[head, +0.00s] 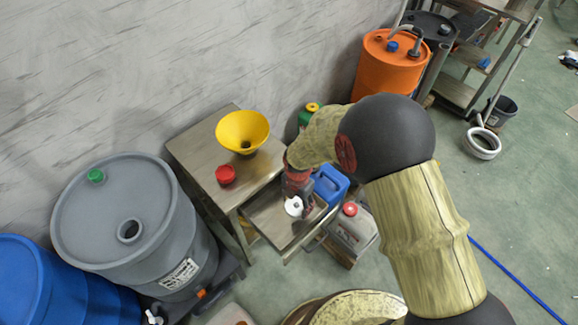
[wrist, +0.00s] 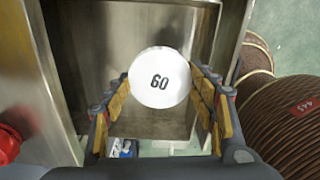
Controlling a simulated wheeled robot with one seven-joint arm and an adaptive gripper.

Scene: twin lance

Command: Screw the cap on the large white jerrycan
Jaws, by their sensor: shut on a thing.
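A round white cap marked "60" (wrist: 160,68) sits between the yellow-padded fingers of my gripper (wrist: 160,90) in the wrist view, with its marked face toward the camera. My gripper (head: 298,200) is shut on this cap and holds it over the lower steel shelf. The white cap (head: 293,206) also shows in the head view. A whitish jerrycan (head: 350,236) with a red cap (head: 350,209) stands low to the right of my gripper. Another pale container (head: 232,316) is cut off at the bottom edge; I cannot tell whether it is the large white jerrycan.
A yellow funnel (head: 242,130) and a red cap (head: 225,174) are on the steel table (head: 190,150). A blue jerrycan (head: 331,184) is beside my gripper. A grey drum (head: 105,215) and a blue drum (head: 35,285) stand left. A brown reel (wrist: 290,115) is at right in the wrist view.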

